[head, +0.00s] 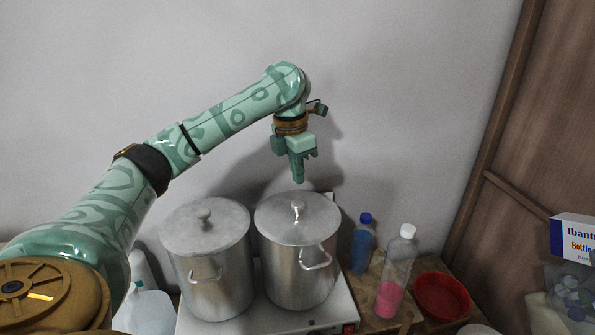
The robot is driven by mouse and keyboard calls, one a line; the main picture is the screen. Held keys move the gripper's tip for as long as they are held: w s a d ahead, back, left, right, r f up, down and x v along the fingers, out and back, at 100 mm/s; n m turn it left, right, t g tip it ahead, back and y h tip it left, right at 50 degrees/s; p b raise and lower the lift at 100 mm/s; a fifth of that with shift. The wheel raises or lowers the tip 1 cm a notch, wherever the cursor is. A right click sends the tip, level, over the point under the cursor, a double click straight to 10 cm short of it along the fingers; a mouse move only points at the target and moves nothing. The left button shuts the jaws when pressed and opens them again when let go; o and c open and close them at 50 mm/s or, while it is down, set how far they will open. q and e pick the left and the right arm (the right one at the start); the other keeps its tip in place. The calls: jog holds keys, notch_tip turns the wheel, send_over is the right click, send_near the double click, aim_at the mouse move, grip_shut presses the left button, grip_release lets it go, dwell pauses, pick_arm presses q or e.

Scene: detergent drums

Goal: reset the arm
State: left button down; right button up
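My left arm (220,120) comes in from the left and is raised in an arch against the pale wall. Its gripper (299,175) points down above the lid of the right-hand metal pot (298,250), with no contact that I can make out. The gripper's fingers overlap from this angle, so I cannot tell whether they are open or shut. I see nothing hanging from it. My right arm and gripper are not in view.
Two lidded metal pots, the other one on the left (207,265), stand on a white hob (338,310). A blue bottle (362,245), a clear bottle with pink liquid (392,285) and a red bowl (441,296) stand to the right. A white jug (148,308) is at left.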

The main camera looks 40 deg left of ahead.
aim_at(299, 203)
pick_arm(q)
jog(key=shift+f, duration=0.15)
dwell(0.7)
jog(key=shift+f+b, duration=1.1)
jog(key=shift+f, duration=1.6)
notch_tip(299, 203, up, 3)
jog(key=p, duration=0.2)
jog(key=shift+f+p, duration=0.1)
jog(key=shift+p, duration=0.2)
jog(key=shift+r, duration=0.2)
notch_tip(299, 203, up, 4)
jog(key=shift+f, duration=0.1)
